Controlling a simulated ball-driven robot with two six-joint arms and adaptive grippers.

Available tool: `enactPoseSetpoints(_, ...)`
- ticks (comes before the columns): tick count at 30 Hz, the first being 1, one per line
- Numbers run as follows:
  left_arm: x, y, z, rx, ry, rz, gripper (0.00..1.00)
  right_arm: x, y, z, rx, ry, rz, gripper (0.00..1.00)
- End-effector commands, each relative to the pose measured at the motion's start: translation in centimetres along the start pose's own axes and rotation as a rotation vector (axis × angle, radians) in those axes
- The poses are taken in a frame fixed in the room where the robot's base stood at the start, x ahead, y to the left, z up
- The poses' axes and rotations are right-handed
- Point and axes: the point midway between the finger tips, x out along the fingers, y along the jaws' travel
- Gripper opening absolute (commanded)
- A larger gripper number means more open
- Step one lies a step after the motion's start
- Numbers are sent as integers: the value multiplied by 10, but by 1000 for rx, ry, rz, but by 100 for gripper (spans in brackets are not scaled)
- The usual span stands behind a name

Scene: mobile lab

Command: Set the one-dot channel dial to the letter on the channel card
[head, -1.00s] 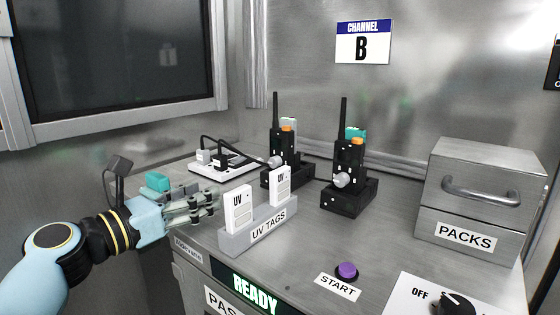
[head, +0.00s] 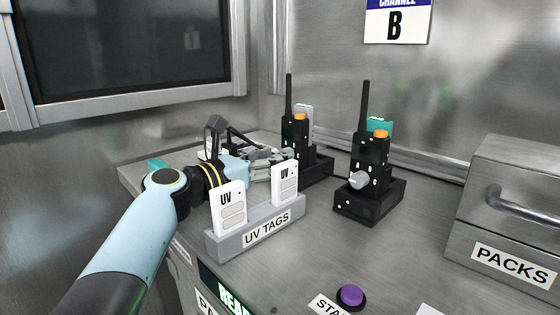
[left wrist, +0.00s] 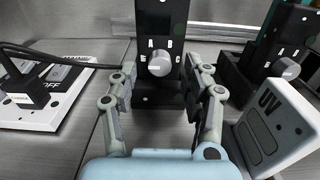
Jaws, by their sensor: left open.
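The channel card (head: 396,24) on the back wall reads B. Two black radios stand in black bases: the left radio (head: 300,135) and the right radio (head: 371,158). The left radio's silver dial (left wrist: 160,63) has letters around it, with A and B above and E at left; its pointer is unclear. The right radio's dial (head: 358,180) also shows in the left wrist view (left wrist: 286,68). I cannot tell which radio bears one dot. My left gripper (head: 288,161) is open in front of the left radio, its fingers (left wrist: 162,82) on either side below the dial, apparently not touching it.
A grey UV TAGS holder (head: 228,243) with two white tags stands close to my left arm. A white switch panel with cables (left wrist: 62,95) lies left of the gripper. A purple START button (head: 350,296) and PACKS box (head: 525,225) are at right.

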Motion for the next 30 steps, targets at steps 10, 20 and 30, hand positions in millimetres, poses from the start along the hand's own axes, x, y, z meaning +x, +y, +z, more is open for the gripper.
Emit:
enactPoseSetpoints(10,23,0,0,0,1,0,48,6,10,-4,-5,5,11,40)
enactPoseSetpoints(20,22,0,0,0,1,0,26,6,12,-5,-5,7,13,40)
enactPoseSetpoints(30,22,0,0,13,1,0,0,6,11,-5,-5,7,13,40)
